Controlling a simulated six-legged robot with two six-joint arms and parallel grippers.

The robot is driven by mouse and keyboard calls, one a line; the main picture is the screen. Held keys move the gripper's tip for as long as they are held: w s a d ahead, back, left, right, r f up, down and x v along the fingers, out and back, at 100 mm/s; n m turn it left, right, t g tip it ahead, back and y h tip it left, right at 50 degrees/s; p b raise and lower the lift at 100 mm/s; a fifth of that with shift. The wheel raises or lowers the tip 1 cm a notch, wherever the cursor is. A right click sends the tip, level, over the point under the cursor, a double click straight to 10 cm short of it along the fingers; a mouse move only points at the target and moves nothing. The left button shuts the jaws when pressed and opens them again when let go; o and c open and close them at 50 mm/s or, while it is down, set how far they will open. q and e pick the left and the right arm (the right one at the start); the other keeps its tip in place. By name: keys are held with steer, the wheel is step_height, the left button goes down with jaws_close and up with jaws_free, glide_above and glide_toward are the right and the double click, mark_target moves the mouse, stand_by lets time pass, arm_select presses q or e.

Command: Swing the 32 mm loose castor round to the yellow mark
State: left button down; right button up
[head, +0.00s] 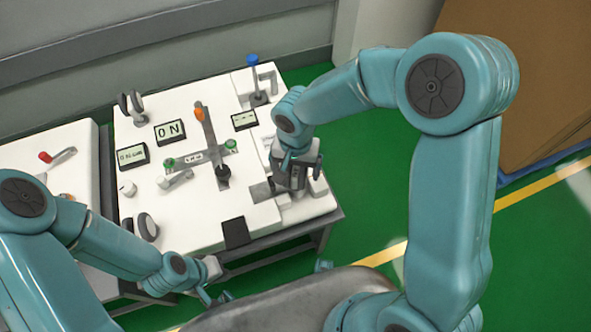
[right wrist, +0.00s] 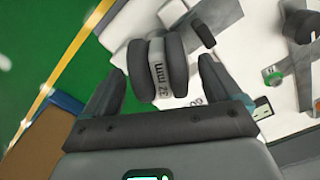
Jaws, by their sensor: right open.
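The 32 mm castor (right wrist: 157,68) shows in the right wrist view as a pair of dark wheels with a pale band reading "32 mm". My right gripper (right wrist: 161,84) is open, with one finger on each side of the castor and a gap showing on both sides. In the head view my right gripper (head: 292,178) is low over the right front part of the white cart top (head: 190,222), and it hides the castor there. I cannot make out a yellow mark on the cart. My left gripper (head: 216,290) is off the cart's front edge, too small to read its fingers.
Two other grey castors stand at the cart's back left (head: 131,106) and front left (head: 147,227). A blue-topped lever (head: 254,75), an orange knob (head: 199,112) and several small displays rise from the top. A second white cart (head: 62,165) adjoins at left. Green floor lies right.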

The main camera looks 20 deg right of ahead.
steer(key=shift+f, duration=0.7)
steer(key=c, duration=1.3)
steer(key=n, duration=0.2)
steer(key=shift+d+r+n+p, duration=0.15)
steer(key=shift+d+n+p, duration=0.05)
steer(key=shift+n+p, duration=0.2)
steer(key=shift+d+n, duration=0.1)
steer(key=shift+n, duration=1)
steer(key=n+p, duration=0.1)
steer(key=n, duration=0.2)
steer(key=shift+d+p, duration=0.15)
steer(key=shift+p, duration=0.15)
steer(key=shift+d+n, duration=0.1)
steer(key=shift+n, duration=0.9)
